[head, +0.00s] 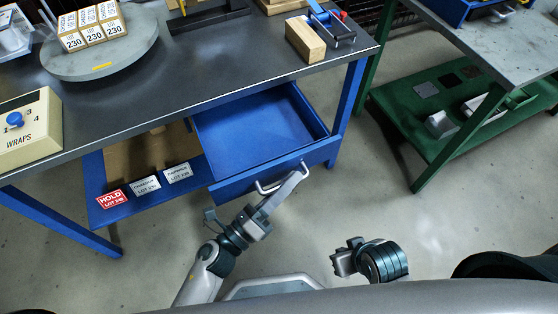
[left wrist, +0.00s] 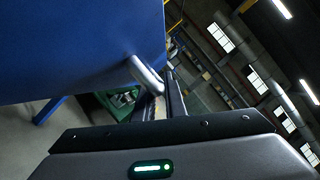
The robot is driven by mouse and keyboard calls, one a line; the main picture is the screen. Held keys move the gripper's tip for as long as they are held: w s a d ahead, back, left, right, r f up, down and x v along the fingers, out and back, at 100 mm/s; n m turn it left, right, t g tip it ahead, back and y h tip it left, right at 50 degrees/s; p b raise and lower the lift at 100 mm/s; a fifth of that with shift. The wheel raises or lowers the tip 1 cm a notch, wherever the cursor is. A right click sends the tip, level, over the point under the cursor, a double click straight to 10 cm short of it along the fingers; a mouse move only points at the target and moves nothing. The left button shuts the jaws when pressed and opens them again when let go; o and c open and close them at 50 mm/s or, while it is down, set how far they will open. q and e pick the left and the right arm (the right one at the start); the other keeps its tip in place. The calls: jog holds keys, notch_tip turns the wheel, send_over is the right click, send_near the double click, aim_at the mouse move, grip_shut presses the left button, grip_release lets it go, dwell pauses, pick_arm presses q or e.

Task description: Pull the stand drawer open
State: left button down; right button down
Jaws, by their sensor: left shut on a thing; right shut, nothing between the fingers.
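The blue stand drawer (head: 262,128) is slid out from under the dark bench top, and its interior looks empty. Its pale bar handle (head: 262,187) is on the front panel. My left gripper (head: 294,176) is shut on the handle near its right end. In the left wrist view the handle (left wrist: 144,76) runs to the fingers (left wrist: 168,98), beside the blue drawer front (left wrist: 75,45). My right gripper (head: 338,263) is shut and empty, low and apart from the drawer.
A blue lower shelf (head: 140,203) left of the drawer carries tags. The bench top (head: 190,70) holds a round turntable (head: 110,55), a WRAPS counter box (head: 28,128) and a wooden block (head: 305,40). A green-framed table (head: 440,120) stands right. Floor between is clear.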

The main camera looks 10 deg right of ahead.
pick_arm(q)
jog(key=shift+s+d, duration=0.15)
jog(key=shift+s, duration=0.3)
jog(key=c, duration=2.1)
grip_release()
jog(key=shift+f, duration=0.1)
